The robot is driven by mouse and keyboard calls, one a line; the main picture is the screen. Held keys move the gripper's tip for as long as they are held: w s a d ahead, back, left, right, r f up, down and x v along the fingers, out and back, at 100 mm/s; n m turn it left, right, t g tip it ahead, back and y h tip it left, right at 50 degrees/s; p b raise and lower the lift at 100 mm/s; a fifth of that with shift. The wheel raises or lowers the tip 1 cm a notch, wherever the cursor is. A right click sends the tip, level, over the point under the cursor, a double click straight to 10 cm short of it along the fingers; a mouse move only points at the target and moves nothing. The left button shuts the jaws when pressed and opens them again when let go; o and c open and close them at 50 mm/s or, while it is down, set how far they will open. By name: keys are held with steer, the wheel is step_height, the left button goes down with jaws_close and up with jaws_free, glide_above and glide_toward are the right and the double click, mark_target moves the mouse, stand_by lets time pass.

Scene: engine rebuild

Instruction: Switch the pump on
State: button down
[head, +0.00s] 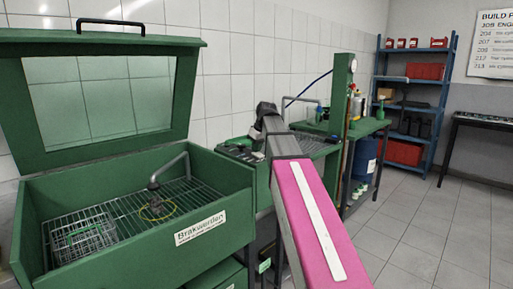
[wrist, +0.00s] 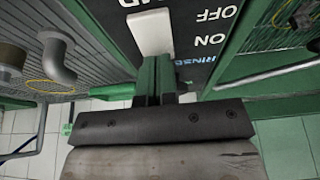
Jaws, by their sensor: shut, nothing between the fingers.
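The pump's switch panel (wrist: 190,25) is dark and shows upside down at the top of the wrist view, with the words OFF and ON and parts of other lettering. A white switch piece (wrist: 151,34) stands on it beside these words. My gripper (wrist: 153,62) is shut and empty, its green-looking fingers pointing at the panel with their tips close to the white piece's lower end. I cannot tell whether they touch, or which position the switch is in. In the head view my arm hides the gripper tips, and the panel cannot be made out.
A green wash cabinet (head: 222,198) with its lid (head: 190,90) raised stands at left, holding a wire basket (head: 82,240) and a bent spout (head: 170,172). A green bench (head: 350,128) and blue shelves (head: 432,120) stand further back. Floor at right (head: 440,225) is clear.

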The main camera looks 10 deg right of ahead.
steer(key=shift+w+a+f+g, duration=0.1)
steer(key=shift+w+f+g, duration=0.15)
steer(key=shift+g, duration=0.15)
steer(key=shift+f+h, duration=0.15)
steer(key=shift+h, duration=0.15)
steer(key=shift+s, duration=0.15)
steer(key=shift+s+f, duration=0.1)
steer(key=shift+s, duration=0.15)
steer(key=shift+s+d, duration=0.45)
steer(key=shift+r, duration=0.2)
steer(key=shift+w+r, duration=0.15)
